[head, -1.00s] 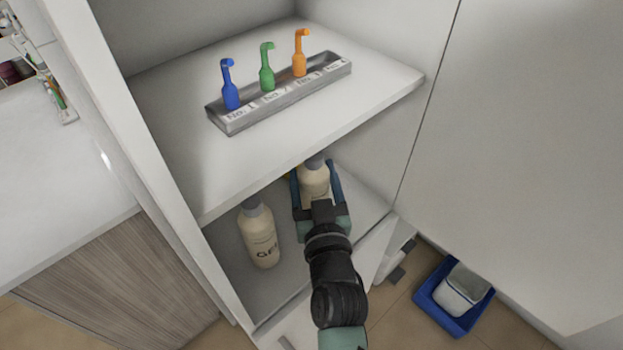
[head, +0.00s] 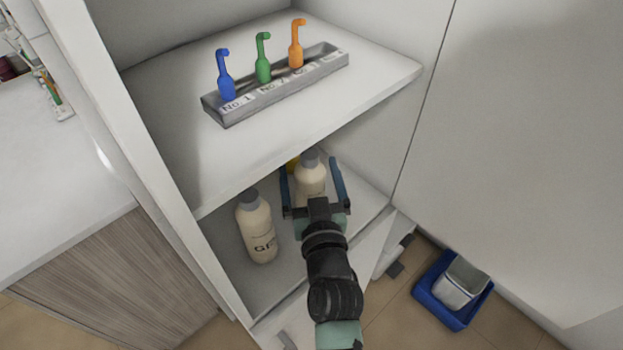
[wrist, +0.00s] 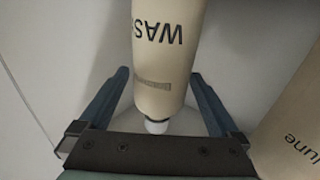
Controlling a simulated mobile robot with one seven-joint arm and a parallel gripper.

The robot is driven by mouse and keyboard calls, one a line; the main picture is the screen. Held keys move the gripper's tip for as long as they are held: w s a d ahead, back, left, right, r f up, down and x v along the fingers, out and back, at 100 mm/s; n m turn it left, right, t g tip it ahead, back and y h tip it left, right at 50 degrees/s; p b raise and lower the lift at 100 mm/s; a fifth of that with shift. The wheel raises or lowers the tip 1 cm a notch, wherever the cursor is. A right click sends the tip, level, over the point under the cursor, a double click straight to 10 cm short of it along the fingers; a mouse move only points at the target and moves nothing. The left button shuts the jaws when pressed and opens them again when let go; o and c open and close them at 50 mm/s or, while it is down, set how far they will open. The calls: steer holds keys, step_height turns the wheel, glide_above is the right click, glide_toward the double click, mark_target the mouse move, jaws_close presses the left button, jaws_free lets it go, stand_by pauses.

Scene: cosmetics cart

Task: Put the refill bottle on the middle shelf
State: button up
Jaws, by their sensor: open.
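A cream bottle (head: 310,178) with a grey cap stands upright on the shelf below the one with the rack. In the wrist view, this bottle (wrist: 156,60) has lettering starting "WAS", seen upside down. I cannot tell for sure that it is the refill bottle. My gripper (head: 310,163) is open, with one blue finger on each side of that bottle. In the wrist view, gaps show between the bottle and both fingers of my gripper (wrist: 159,74). My palm hides the bottle's lower part in the head view. The shelf (head: 368,198) shows bare at the right.
Another cream bottle (head: 257,235) stands to the left, close to my gripper. The upper shelf (head: 170,130) carries a grey rack (head: 240,112) with several slots. A blue tray (head: 440,308) lies on the floor.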

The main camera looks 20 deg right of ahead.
steer(key=v, duration=1.2)
stand_by(0.4)
